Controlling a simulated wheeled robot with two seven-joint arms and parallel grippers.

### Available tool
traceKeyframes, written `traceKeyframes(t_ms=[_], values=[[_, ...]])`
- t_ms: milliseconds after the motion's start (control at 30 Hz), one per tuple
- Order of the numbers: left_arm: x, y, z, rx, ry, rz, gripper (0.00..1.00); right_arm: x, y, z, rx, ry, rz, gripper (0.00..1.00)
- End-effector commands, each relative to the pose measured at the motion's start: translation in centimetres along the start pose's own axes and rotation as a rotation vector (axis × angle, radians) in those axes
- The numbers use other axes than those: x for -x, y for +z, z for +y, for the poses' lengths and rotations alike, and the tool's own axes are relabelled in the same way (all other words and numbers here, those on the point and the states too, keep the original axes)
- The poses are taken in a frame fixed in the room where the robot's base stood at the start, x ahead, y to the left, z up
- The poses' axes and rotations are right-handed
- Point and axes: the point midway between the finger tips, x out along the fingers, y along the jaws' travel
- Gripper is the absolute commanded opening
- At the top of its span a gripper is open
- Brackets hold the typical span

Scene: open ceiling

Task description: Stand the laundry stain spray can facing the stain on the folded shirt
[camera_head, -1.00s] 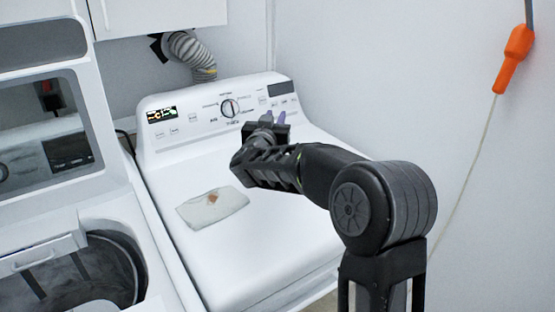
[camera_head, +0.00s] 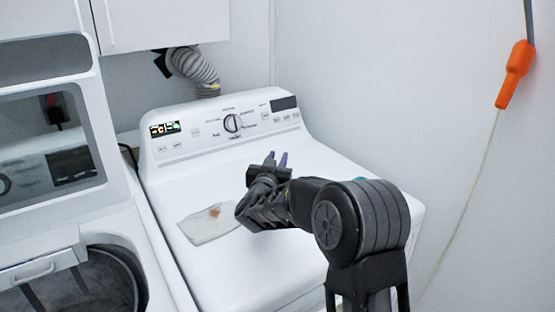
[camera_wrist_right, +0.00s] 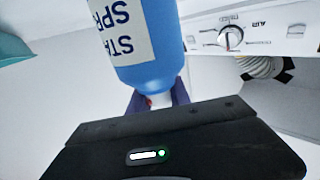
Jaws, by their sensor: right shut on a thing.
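The folded shirt (camera_head: 204,228), a small pale cloth, lies flat on the white machine's top in the head view. A brown stain (camera_head: 214,212) shows near its far right edge, just left of my right arm. My right gripper (camera_head: 277,158) is over the machine's top, right of and beyond the shirt. In the right wrist view my right gripper (camera_wrist_right: 158,101) is shut on the spray can (camera_wrist_right: 150,55), its purple fingers around the can's narrow white end. The can is blue with a pale label, partly cut off. I cannot make the can out in the head view. My left gripper is not in view.
The control panel (camera_head: 212,131) with its knob rises along the machine's back. A second machine with an open tub (camera_head: 105,285) stands at the left. A wall bounds the right, where an orange handle (camera_head: 515,73) hangs. The machine top around the shirt is clear.

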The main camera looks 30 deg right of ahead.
Motion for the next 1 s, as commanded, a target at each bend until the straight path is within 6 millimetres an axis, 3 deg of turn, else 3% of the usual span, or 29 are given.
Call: traceKeyframes(t_ms=[267,300,567,900,1000], values=[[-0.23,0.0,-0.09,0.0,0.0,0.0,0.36,-0.02,0.08,0.0,-0.001,0.0,0.004,0.0],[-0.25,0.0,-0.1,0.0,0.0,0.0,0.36,-0.01,0.27,0.0,0.0,0.0,0.001,0.24],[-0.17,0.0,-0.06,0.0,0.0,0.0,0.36,-0.01,0.16,0.01,0.0,0.0,0.001,0.45],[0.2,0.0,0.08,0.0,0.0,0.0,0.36,0.0,-0.35,0.0,-0.001,0.0,0.001,0.45],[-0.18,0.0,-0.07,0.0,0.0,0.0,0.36,0.89,-0.09,-0.07,-0.002,-0.001,0.001,0.45]])
